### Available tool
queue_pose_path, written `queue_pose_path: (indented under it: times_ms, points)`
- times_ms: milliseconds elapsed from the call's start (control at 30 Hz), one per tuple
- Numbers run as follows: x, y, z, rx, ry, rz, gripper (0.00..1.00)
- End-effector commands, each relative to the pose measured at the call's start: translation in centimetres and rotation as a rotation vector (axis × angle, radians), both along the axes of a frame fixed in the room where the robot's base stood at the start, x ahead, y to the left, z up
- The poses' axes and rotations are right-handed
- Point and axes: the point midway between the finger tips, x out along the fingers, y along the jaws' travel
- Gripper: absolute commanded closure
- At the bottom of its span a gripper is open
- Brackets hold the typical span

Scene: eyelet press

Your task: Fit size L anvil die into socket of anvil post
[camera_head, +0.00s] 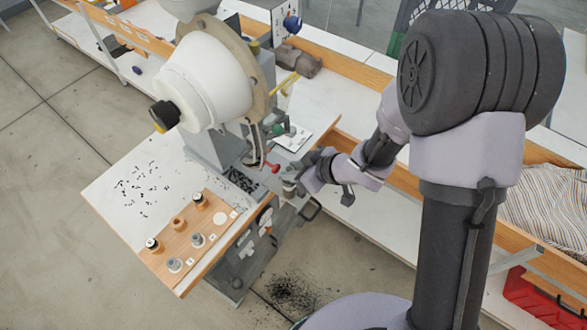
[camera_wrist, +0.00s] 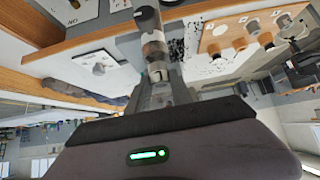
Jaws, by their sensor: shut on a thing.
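My gripper (camera_head: 298,182) is at the front of the eyelet press, just right of the table edge. It is shut on a small grey metal piece, probably the size L anvil die (camera_wrist: 157,72), which shows between the fingers in the wrist view. A grey cylindrical column, probably the anvil post (camera_wrist: 148,20), stands directly beyond it in line with the fingers. In the head view the gripper and arm hide most of this spot. I cannot tell whether the die touches the post or sits in its socket. Any size mark is too small to read.
The press (camera_head: 205,85) stands over the white table. A wooden board (camera_head: 208,229) with several dies lies at the table's front, with a bare white circle at its right. Small black bits lie scattered on the table and floor. A long bench (camera_head: 380,228) runs behind my arm.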

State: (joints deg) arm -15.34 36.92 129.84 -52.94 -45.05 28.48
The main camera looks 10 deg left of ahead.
Motion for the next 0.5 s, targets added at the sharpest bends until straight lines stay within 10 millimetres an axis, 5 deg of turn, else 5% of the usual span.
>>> queue_pose_path:
  times_ms: [500]
  points:
    - [-0.01,0.01,-0.7,0.0,0.001,-0.001,1.0]
